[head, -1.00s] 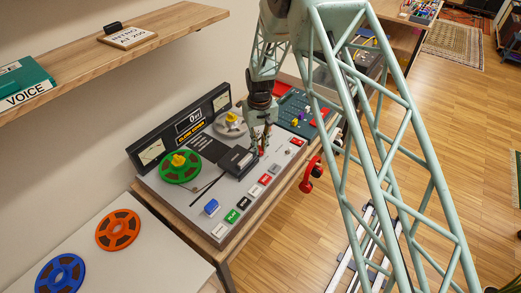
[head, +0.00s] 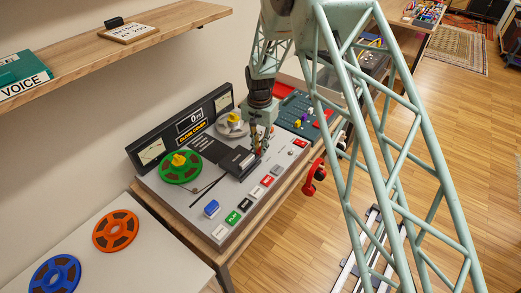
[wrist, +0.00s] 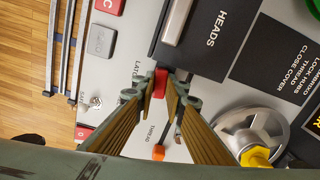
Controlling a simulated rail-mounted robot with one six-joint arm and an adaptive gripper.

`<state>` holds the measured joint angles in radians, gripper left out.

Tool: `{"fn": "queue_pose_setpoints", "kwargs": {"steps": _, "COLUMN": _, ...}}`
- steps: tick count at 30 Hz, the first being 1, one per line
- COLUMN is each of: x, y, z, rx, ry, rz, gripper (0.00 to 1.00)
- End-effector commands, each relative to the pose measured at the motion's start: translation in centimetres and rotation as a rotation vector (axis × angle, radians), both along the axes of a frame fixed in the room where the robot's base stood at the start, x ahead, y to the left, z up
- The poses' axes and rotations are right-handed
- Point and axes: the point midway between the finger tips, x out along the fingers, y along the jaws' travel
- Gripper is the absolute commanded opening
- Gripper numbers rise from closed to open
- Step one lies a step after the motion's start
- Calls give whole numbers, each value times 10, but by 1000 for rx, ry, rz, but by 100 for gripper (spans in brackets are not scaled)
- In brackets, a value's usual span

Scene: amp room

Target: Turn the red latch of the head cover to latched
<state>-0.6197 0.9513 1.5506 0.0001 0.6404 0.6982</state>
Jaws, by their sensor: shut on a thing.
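The tape machine (head: 190,200) lies on the bench with its dark head cover (head: 238,160) down on the deck. In the wrist view the black cover (wrist: 222,60) bears the word HEADS. The red latch (wrist: 160,83) is beside the cover's edge, between my fingertips. My gripper (wrist: 160,88) is shut on the latch, a finger on each side. In the head view my gripper (head: 258,148) points down at the cover's right end, and the latch cannot be made out there. Lettering beside the latch is partly hidden by a finger, so its setting cannot be read.
A green reel (head: 180,170) and a silver hub with a yellow knob (wrist: 255,140) flank the cover. Coloured buttons, including a grey one (wrist: 101,40), line the front edge. An orange piece (wrist: 158,152) shows between the fingers. A toggle switch (wrist: 96,101) is nearby.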

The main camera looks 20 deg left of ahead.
Motion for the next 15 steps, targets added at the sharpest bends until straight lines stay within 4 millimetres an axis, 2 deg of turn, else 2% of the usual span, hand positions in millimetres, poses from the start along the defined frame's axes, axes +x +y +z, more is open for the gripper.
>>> {"fn": "queue_pose_setpoints", "kwargs": {"steps": 6, "x": 2, "y": 2, "z": 1, "rx": 2, "ry": -3, "rz": -122, "gripper": 1}}
{"fn": "queue_pose_setpoints", "kwargs": {"steps": 15, "x": 2, "y": 3, "z": 1, "rx": 3, "ry": -3, "rz": -202, "gripper": 1}}
